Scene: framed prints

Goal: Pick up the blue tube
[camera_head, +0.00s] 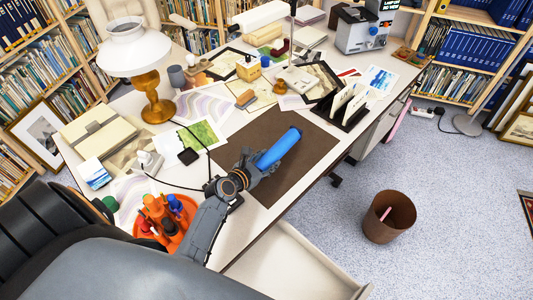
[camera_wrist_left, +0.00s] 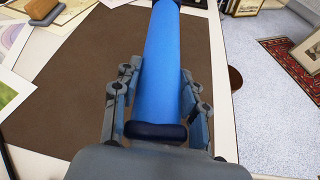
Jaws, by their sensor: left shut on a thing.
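The blue tube (camera_head: 279,147) is over the brown desk mat (camera_head: 315,150) in the head view, slanting up and to the right. In the left wrist view the tube (camera_wrist_left: 162,70) runs away from me, with a dark end cap (camera_wrist_left: 156,131) nearest me. My left gripper (camera_head: 262,163) is shut on the tube near its capped end. Its fingers (camera_wrist_left: 157,95) lie on both sides of the tube in the left wrist view. I cannot tell whether the tube touches the mat. My right gripper is not in view.
A white lamp with an amber base (camera_head: 154,97) stands at the desk's back left. An orange tub of tools (camera_head: 166,219) is left of my left arm. A black letter rack (camera_head: 342,107) stands behind the mat. A brown waste bin (camera_head: 388,217) is on the floor at right.

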